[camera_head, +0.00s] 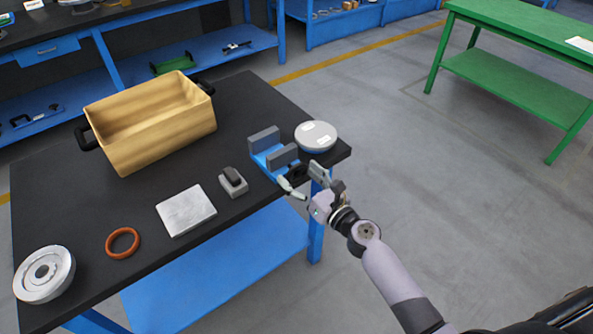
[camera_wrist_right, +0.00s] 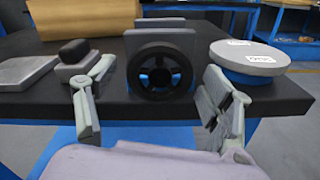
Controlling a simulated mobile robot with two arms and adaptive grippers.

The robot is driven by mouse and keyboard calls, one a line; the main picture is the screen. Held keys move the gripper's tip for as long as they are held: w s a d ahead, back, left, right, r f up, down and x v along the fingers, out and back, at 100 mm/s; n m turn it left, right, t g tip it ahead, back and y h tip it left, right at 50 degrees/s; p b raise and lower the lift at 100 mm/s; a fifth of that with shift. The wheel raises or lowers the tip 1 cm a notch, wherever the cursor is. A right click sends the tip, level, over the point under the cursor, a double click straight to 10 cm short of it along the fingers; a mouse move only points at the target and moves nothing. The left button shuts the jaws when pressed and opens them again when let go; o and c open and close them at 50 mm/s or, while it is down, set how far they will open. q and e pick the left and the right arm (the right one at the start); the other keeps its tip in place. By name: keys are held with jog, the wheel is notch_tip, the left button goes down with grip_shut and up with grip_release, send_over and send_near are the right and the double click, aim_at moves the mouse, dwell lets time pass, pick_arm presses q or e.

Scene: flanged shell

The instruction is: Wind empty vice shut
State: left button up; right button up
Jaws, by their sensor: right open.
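The vice (camera_head: 266,152) has a blue base and two grey jaws and stands at the table's right front edge. Its jaws are apart with an empty gap between them. Its dark handwheel (camera_wrist_right: 160,72) faces the camera in the right wrist view, with blue showing between the spokes. My right gripper (camera_head: 302,178) is open just in front of the vice. In the right wrist view its fingers (camera_wrist_right: 158,100) stand to either side of the handwheel, with clear space between them and the wheel. My left gripper is not in view.
A round grey disc-shaped part (camera_head: 316,137) sits close right of the vice. A small grey block with a dark top (camera_head: 233,182), a flat metal plate (camera_head: 186,211), an orange ring (camera_head: 122,243), a flanged metal part (camera_head: 44,274) and a wooden crate (camera_head: 150,125) share the black table (camera_head: 90,208).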

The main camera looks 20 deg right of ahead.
jog(key=shift+w+a, duration=0.25)
jog(key=shift+w, duration=0.4)
jog(key=shift+c, duration=0.5)
jog(key=c, duration=1.1)
